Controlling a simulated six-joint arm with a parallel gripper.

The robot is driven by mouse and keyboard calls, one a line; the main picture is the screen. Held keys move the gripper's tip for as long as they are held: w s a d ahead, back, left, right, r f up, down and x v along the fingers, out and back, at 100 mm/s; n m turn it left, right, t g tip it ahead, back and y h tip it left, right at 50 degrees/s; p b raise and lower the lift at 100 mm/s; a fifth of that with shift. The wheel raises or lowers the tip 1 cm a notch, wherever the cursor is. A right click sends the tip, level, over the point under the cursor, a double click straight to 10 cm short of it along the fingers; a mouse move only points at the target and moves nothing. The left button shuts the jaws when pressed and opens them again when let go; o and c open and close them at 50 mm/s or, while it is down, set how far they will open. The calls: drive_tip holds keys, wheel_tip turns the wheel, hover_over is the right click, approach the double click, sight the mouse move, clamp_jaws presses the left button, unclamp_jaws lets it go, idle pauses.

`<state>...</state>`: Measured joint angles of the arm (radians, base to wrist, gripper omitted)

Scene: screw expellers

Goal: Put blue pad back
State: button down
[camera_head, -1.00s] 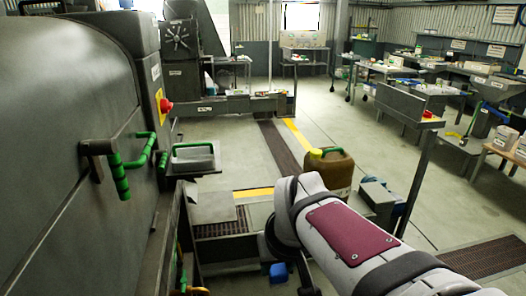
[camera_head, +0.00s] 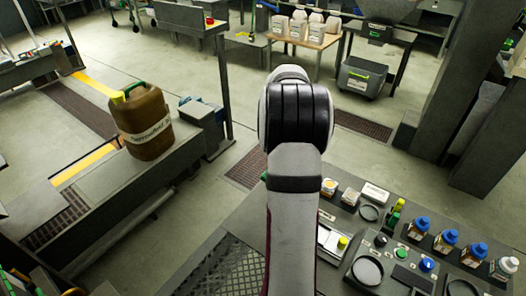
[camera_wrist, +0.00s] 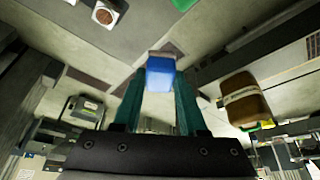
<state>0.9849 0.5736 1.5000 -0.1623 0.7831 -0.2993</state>
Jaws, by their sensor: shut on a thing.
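The blue pad (camera_wrist: 160,75) shows in the wrist view as a small blue block with a paler top edge. My gripper (camera_wrist: 159,88) has two teal fingers, one on each side of the pad, and is shut on it. The pad is held in the air with floor behind it. In the head view my own arm fills the middle, and the gripper and pad are hidden. I cannot tell which spot the pad belongs to.
At the lower right, a dark workbench (camera_head: 238,232) bears blue-capped bottles (camera_head: 446,240), round dishes (camera_head: 367,270) and small boxes. A brown jug (camera_head: 147,125) stands on a grey ledge at left. A grey bin (camera_head: 362,80) stands behind. Open floor lies between.

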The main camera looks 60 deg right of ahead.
drive_tip(key=s+d+f+m+g, duration=0.1)
drive_tip(key=s+d+f+m, duration=0.3)
drive_tip(key=s+d, duration=0.65)
drive_tip(key=shift+n+h, duration=0.3)
drive_tip(key=shift+n, duration=0.3)
drive_tip(key=w+f, duration=0.2)
drive_tip(key=w, duration=0.1)
drive_tip(key=w+f, duration=0.6)
drive_tip(key=w, duration=0.1)
drive_tip(key=shift+w+d+f, duration=0.1)
drive_tip(key=shift+f, duration=2.1)
drive_tip(key=shift+c, duration=2.3)
unclamp_jaws()
drive_tip(key=shift+f, duration=0.1)
